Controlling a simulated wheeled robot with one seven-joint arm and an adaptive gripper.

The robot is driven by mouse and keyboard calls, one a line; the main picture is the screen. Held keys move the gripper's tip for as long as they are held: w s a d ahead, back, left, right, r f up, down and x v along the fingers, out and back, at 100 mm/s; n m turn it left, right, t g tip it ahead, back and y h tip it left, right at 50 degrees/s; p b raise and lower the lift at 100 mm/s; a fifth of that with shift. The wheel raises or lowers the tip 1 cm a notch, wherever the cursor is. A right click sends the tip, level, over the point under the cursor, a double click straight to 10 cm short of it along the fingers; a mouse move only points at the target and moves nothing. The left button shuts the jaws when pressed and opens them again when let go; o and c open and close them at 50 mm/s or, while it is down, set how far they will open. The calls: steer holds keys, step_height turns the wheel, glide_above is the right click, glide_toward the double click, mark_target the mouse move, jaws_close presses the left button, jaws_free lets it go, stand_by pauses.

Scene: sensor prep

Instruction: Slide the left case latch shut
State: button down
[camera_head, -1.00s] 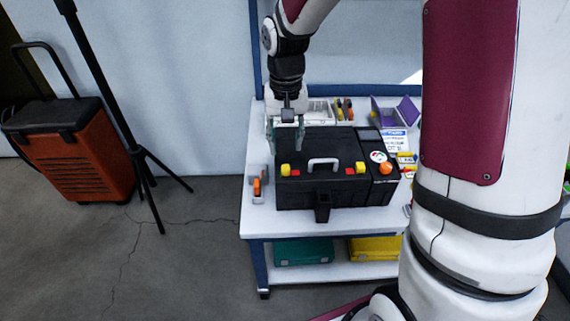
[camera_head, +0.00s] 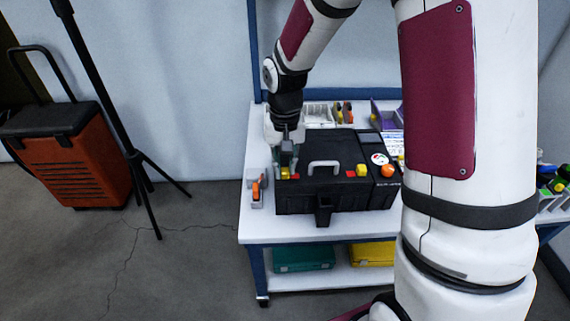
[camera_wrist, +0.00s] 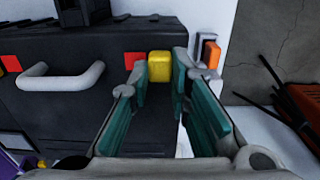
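The black case (camera_head: 335,195) lies on the white cart with its pale handle (camera_head: 323,166) on top. The left case latch (camera_head: 284,173) is a small yellow block left of the handle, beside a red square. It also shows in the wrist view as a yellow block (camera_wrist: 159,66), with the red square (camera_wrist: 135,61) beside it. My gripper (camera_head: 286,164) points down over the latch, partly hiding it. In the wrist view my gripper's green-padded fingers (camera_wrist: 160,75) are apart, one on each side of the yellow block; contact cannot be told.
The right yellow latch (camera_head: 361,170) and an orange knob (camera_head: 387,171) are on the case's right part. A grey holder with an orange item (camera_head: 257,189) stands close left of the case. Small bins (camera_head: 318,114) stand behind it.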

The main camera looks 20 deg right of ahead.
mark_target(295, 175)
steer(key=shift+s+d+p, duration=0.2)
steer(key=shift+d+p, duration=0.05)
steer(key=shift+d, duration=0.4)
steer(key=shift+s+d+p, duration=0.2)
steer(key=shift+d, duration=0.45)
steer(key=c, duration=1.5)
jaws_free()
step_height(295, 175, up, 8)
steer(key=shift+f, duration=0.1)
